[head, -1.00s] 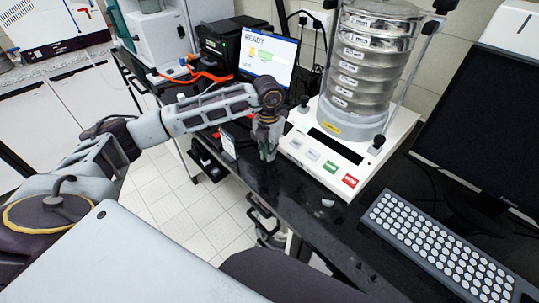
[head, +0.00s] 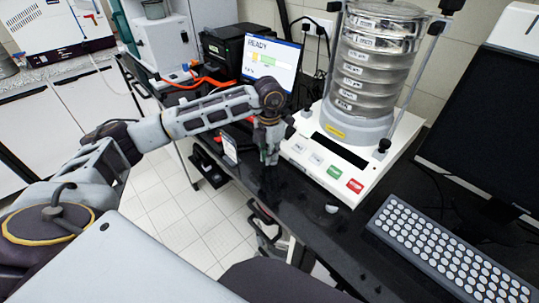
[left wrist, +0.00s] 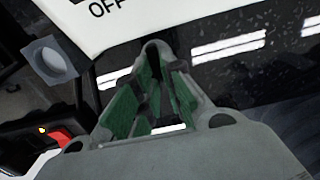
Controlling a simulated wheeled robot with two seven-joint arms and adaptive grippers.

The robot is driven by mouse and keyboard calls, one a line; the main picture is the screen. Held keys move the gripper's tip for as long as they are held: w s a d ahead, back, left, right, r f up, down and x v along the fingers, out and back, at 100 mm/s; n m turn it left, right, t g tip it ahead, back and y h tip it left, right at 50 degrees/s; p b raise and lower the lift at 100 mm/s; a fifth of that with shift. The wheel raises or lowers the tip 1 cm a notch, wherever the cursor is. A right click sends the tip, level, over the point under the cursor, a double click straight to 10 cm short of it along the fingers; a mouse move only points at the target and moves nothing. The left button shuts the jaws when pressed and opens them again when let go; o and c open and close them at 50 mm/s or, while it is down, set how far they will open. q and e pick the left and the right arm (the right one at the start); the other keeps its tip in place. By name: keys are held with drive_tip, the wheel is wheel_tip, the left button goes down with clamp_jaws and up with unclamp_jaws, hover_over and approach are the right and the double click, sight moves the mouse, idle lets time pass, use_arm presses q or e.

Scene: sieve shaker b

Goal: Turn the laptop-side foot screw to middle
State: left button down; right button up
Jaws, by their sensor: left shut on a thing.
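The white sieve shaker (head: 318,172) stands on the black bench with a stack of steel sieves on it. My left gripper (head: 268,158) points down at the front-left corner of the shaker, on the laptop side. In the left wrist view the green-padded fingers (left wrist: 153,75) converge beside the white panel edge. The gripper is shut on the laptop-side foot screw, which the fingers hide. Another foot screw (head: 332,208) shows at the near front corner. A grey round knob (left wrist: 52,62) sits left of the panel in the wrist view. My right gripper is not in view.
The laptop (head: 270,62) stands behind the gripper and reads READY. A keyboard (head: 455,250) and dark monitor (head: 480,135) are to the right. A small white-faced object (head: 230,148) stands just left of the gripper. Bare bench lies in front of the shaker.

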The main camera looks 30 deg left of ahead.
use_arm(q)
drive_tip(key=c, duration=1.8)
unclamp_jaws()
drive_tip(key=shift+r, duration=0.75)
wheel_tip(320, 180, up, 11)
drive_tip(key=shift+f, duration=0.2)
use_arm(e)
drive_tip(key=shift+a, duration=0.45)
use_arm(q)
wheel_tip(320, 180, up, 10)
drive_tip(key=p, duration=1)
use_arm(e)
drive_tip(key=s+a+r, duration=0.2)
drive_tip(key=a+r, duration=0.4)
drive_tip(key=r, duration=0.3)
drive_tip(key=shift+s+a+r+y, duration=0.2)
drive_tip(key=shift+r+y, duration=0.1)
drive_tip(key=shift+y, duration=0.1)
